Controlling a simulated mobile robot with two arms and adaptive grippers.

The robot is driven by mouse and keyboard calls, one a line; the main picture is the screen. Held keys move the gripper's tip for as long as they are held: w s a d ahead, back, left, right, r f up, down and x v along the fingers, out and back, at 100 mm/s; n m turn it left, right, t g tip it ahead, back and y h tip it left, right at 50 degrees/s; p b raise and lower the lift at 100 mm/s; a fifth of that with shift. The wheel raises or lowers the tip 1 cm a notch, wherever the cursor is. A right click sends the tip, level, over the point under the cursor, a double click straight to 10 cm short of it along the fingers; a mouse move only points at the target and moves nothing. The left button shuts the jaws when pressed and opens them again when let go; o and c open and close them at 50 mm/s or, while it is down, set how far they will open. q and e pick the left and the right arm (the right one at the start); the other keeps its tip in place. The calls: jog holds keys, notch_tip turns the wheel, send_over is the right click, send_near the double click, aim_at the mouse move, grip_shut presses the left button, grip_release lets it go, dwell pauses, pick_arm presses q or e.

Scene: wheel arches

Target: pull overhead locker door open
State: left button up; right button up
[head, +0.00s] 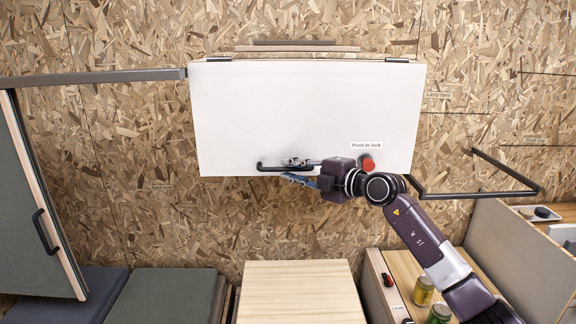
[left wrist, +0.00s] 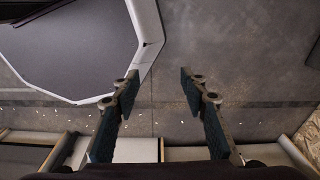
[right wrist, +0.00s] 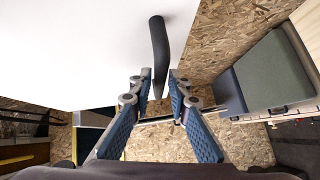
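The overhead locker door (head: 270,105) is a wide white panel at the top middle of the head view. It looks closed. A dark bar handle (head: 266,167) runs along its lower edge. My right gripper (head: 290,170) reaches in from the right, one finger above the bar and one below. In the right wrist view, the handle (right wrist: 158,45) runs between the fingers of this gripper (right wrist: 161,82), which are drawn in close around it; full contact is hard to see. My left gripper (left wrist: 158,90) shows only in the left wrist view, open and empty.
A red button (head: 368,163) sits by the "Push to lock" label, close to my right wrist. A dark bent rail (head: 480,193) is on the wall at right. A grey door with a black handle (head: 46,232) stands at left. Below are a wooden top (head: 300,290) and jars (head: 424,290).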

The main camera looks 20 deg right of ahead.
pick_arm(q)
jog(key=shift+a+r, duration=0.15)
jog(key=shift+a, duration=0.35)
pick_arm(e)
jog(key=shift+w+a, duration=0.25)
jog(key=shift+w, duration=0.2)
jog(key=shift+f, duration=0.1)
grip_shut()
pick_arm(q)
jog(key=shift+a, duration=0.1)
pick_arm(e)
jog(key=shift+s+d, duration=0.1)
